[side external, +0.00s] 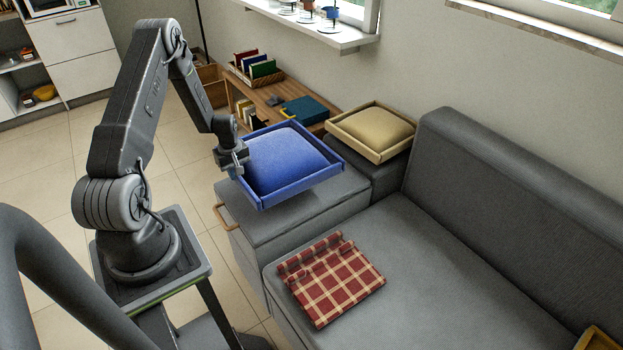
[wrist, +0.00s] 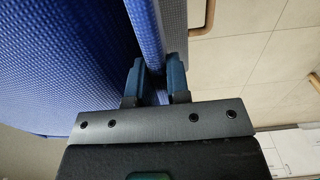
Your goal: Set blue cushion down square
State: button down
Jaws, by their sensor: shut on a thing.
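The blue cushion (side external: 283,159) sits in a blue tray-like frame (side external: 290,192) with raised edges. In the wrist view, the two fingers of my gripper (wrist: 157,82) pinch the blue rim, and blue woven cushion fabric (wrist: 70,60) fills the left side.
A tan cushion in a similar frame (side external: 372,130) rests on a darker grey block behind. A folded red plaid blanket (side external: 331,281) lies on the sofa seat (side external: 430,270). A low wooden table with books (side external: 262,66) stands behind. The block has a wooden handle (side external: 222,217).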

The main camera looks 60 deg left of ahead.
aim_at(275, 187)
jog(key=w+d, duration=0.2)
jog(key=d, duration=0.1)
jog(key=w+d+f, duration=0.1)
jog(key=w+d, duration=0.2)
jog(key=d, duration=0.1)
jog(key=w+d, duration=0.3)
jog(key=shift+d+f, duration=0.35)
jog(key=w+d+f, duration=0.1)
jog(key=d+f, duration=0.1)
jog(key=d, duration=1.5)
jog(key=w+d+f, duration=0.1)
jog(key=d+f, duration=0.2)
jog(key=d, duration=1.4)
jog(key=s+d+f, duration=0.2)
jog(key=s+d, duration=0.6)
jog(key=d, duration=0.6)
jog(key=shift+s+d+f, duration=0.8)
jog(key=shift+d+f, duration=0.9)
jog(key=shift+f, duration=0.1)
jog(key=shift+s+d+f, duration=0.85)
jog(key=shift+d+f, duration=0.85)
jog(key=shift+f, duration=0.1)
jog(key=shift+s+d+f, duration=0.8)
jog(key=shift+d+f, duration=0.9)
jog(key=shift+f, duration=0.1)
